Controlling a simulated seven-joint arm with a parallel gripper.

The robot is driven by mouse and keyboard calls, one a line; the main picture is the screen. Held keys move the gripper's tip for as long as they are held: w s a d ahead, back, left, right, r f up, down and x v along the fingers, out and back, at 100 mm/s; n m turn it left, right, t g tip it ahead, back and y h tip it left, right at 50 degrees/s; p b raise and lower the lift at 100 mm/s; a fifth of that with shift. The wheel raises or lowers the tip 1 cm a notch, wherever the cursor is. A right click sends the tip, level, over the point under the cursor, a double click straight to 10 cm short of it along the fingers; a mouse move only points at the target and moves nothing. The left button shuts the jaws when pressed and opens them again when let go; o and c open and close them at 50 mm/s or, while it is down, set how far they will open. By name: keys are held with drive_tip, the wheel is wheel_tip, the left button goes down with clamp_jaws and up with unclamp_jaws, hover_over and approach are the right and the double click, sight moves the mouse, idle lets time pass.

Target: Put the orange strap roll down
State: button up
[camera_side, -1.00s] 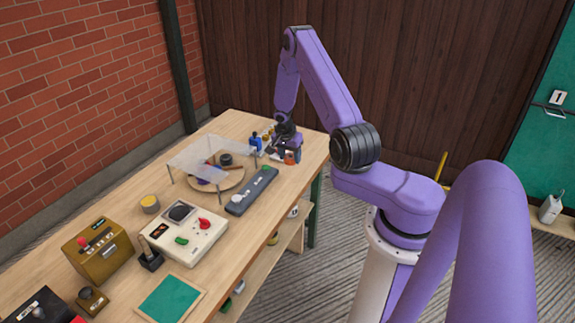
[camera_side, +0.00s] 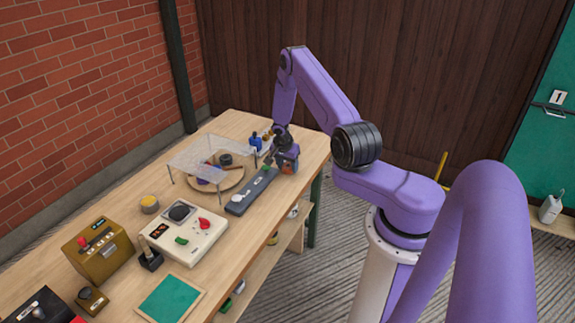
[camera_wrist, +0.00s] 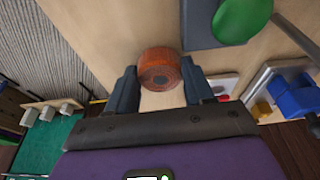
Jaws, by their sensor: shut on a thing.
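The orange strap roll (camera_wrist: 159,68) is between the two fingers of my gripper (camera_wrist: 159,84) in the wrist view, its round end with a dark centre hole facing the camera. My gripper is shut on it. In the side view my gripper (camera_side: 286,157) is over the far right end of the workbench, and a small orange patch of the roll (camera_side: 289,168) shows at its fingers. The roll is low over the bench top; I cannot tell whether it touches the wood.
A long dark grey bar (camera_side: 243,199) with a green button (camera_wrist: 241,18) lies close beside my gripper. A clear raised cover (camera_side: 205,150) stands over a round wooden board. A blue item (camera_side: 255,140) is behind. The bench's right edge is near; bare wood shows around the roll.

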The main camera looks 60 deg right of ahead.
drive_tip(key=o, duration=1.1)
drive_tip(key=shift+c, duration=0.2)
drive_tip(key=v, duration=1.2)
drive_tip(key=w+a+r+n, duration=0.4)
drive_tip(key=a+r+n, duration=0.35)
drive_tip(key=a, duration=0.65)
drive_tip(key=s+a+r+n+t+y, duration=0.1)
drive_tip(key=s+a+r+n, duration=0.15)
drive_tip(key=a, duration=0.35)
drive_tip(key=s+a+r+n, duration=0.2)
drive_tip(key=a+r+n, duration=0.2)
drive_tip(key=a, duration=0.2)
drive_tip(key=s+a+r+n+y, duration=0.1)
drive_tip(key=s+a+r+n, duration=0.3)
drive_tip(key=s+a+n, duration=0.55)
drive_tip(key=s+r+n+g+y, duration=0.1)
drive_tip(key=s+n, duration=0.5)
drive_tip(key=s, duration=1.1)
drive_tip(key=shift+s+d+r+n, duration=0.25)
drive_tip(key=shift+d+r+n, duration=0.1)
drive_tip(key=shift+d+r, duration=0.1)
